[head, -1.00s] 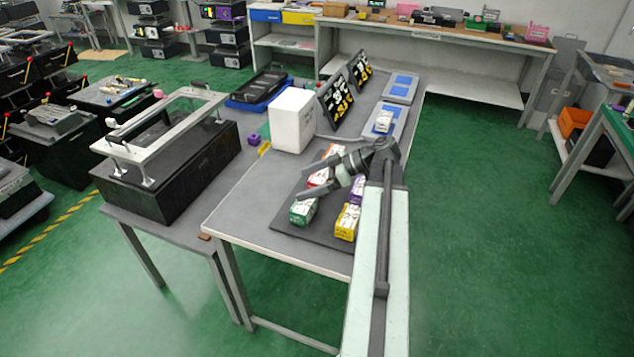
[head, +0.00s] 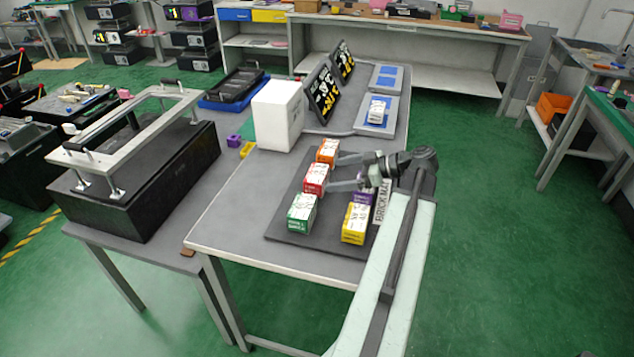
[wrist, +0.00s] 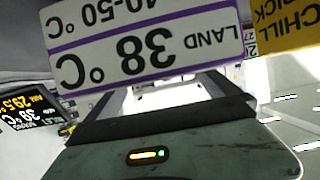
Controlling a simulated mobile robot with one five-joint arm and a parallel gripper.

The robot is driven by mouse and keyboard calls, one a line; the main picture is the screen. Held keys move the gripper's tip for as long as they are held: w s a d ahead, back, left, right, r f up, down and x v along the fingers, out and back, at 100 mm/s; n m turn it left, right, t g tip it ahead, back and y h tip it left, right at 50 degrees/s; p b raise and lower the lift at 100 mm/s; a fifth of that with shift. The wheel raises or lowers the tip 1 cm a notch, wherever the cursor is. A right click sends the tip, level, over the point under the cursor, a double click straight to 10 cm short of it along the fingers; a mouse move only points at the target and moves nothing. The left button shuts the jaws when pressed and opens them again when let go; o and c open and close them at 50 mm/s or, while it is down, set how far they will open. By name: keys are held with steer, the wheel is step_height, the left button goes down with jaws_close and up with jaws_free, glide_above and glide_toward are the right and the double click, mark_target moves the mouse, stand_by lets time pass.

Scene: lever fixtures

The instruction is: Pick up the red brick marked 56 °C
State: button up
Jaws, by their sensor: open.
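The red brick (head: 315,180), with a white label on top, sits on the dark mat (head: 278,228) between the orange brick (head: 328,151) and the green brick (head: 302,212). Its 56 °C marking is too small to read. My gripper (head: 334,173) is open, its two fingers pointing left. The fingertips appear just right of the red and orange bricks; whether they touch is unclear. In the wrist view, a purple-edged brick (wrist: 150,45) labelled 38 °C is close in front. I cannot make out the red brick there.
The yellow brick (head: 355,223) stands at the mat's front right; it also shows in the wrist view (wrist: 285,25). The purple brick is partly hidden by my arm. A white box (head: 277,115) and black display panels (head: 323,92) stand behind the mat.

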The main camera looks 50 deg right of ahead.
mark_target(326, 175)
steer(key=b+x, duration=0.1)
steer(key=x, duration=0.4)
steer(key=shift+a+r, duration=0.15)
steer(key=shift+a, duration=0.05)
steer(key=shift+r, duration=0.1)
steer(key=c, duration=1.5)
